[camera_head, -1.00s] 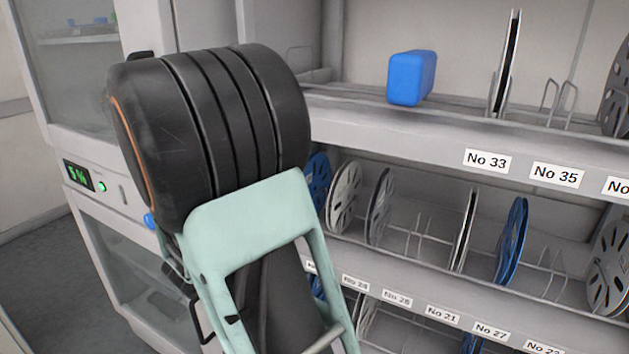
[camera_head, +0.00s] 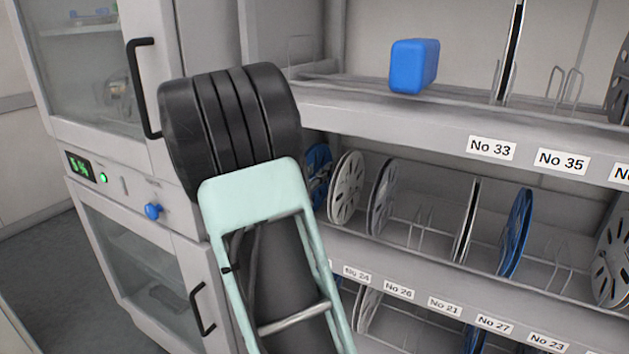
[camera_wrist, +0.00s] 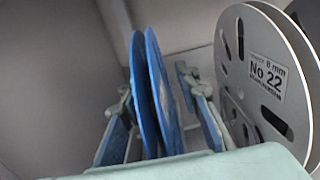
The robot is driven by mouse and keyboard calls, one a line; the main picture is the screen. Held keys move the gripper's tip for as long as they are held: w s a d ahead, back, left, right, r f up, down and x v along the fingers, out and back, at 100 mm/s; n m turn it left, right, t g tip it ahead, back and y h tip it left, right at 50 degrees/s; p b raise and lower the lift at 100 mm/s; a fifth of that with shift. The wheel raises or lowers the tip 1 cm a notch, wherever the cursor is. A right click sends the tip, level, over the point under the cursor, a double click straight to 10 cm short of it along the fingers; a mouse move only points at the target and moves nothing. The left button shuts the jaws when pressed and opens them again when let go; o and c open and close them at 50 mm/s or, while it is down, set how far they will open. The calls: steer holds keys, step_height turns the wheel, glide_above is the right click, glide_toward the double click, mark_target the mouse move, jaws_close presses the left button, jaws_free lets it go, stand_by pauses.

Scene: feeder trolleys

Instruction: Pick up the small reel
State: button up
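In the wrist view a narrow blue reel (camera_wrist: 158,95) stands upright on edge between the two fingers of my gripper (camera_wrist: 156,88). The fingers are apart, one on each side of the reel, with gaps visible beside it. A larger grey reel labelled No 22 (camera_wrist: 268,72) stands close to the right of the right finger. In the head view my arm covers the gripper and whatever is between its fingers. A blue reel (camera_head: 317,172) shows partly at the left end of the middle shelf; I cannot tell whether it is the same one.
The middle shelf (camera_head: 400,270) holds several upright grey and blue reels with wire dividers between them. The upper shelf (camera_head: 450,117) carries a blue box (camera_head: 414,66) and a thin upright reel. A cabinet (camera_head: 180,231) with black handles and a blue knob stands at the left.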

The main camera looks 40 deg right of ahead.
steer(key=shift+c, duration=0.2)
jaws_close()
